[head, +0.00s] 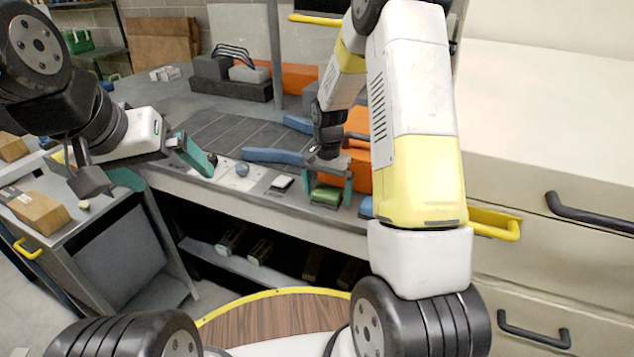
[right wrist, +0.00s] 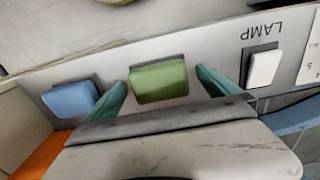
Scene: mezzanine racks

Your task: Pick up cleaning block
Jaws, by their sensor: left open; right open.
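A green block (head: 326,195), which looks like the cleaning block, sits on the light front ledge of the workbench. In the right wrist view the green block (right wrist: 159,81) lies in a dark recess. My right gripper (head: 330,190) is open, with its teal fingers on either side of the block; the right wrist view (right wrist: 163,88) shows small gaps, and I cannot tell whether either finger touches. A blue block (right wrist: 70,98) sits beside it in a similar recess. My left gripper (head: 163,168) is open and empty near the bench's left end.
A white lamp switch (right wrist: 263,68) is beside the right gripper. A blue knob (head: 242,170) is further left on the ledge. Orange bins (head: 358,165) stand behind the right gripper. White drawers (head: 560,200) flank the right side. A grey cart (head: 45,222) with cartons stands at left.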

